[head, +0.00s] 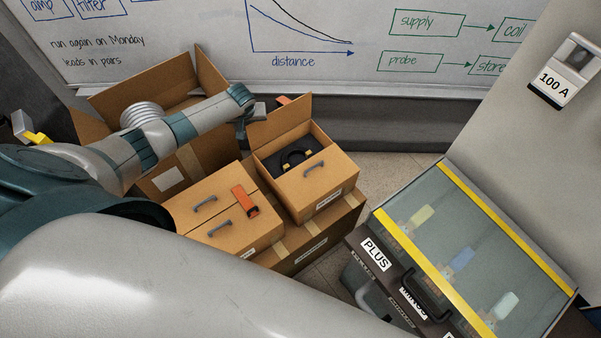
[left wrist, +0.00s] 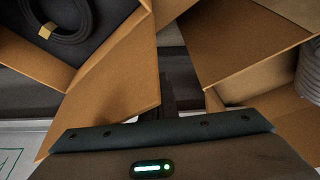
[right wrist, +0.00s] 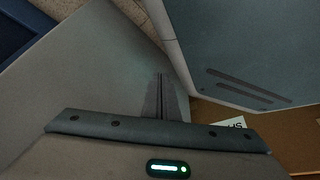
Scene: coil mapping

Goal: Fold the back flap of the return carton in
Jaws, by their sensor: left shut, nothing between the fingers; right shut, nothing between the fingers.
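The open carton (head: 325,187) stands on a larger box, with dark foam and a black coil (head: 296,156) inside; I take it as the return carton, its label being too small to read. Its back flap (head: 278,121) stands up at the rear edge. The flap (left wrist: 118,108) also shows in the left wrist view. My left gripper (head: 258,110) is shut and empty, just left of the flap's upper part. In the left wrist view its fingers (left wrist: 168,88) are close beside the flap's edge; contact cannot be told. My right gripper (right wrist: 158,98) is shut and empty, outside the head view.
A closed carton (head: 222,212) with grey handles and an orange piece stands left of the open one. A large open box (head: 205,75) with raised flaps is behind my left arm. A glass-topped case (head: 470,250) with yellow strips stands at right. Some floor (head: 392,170) is clear.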

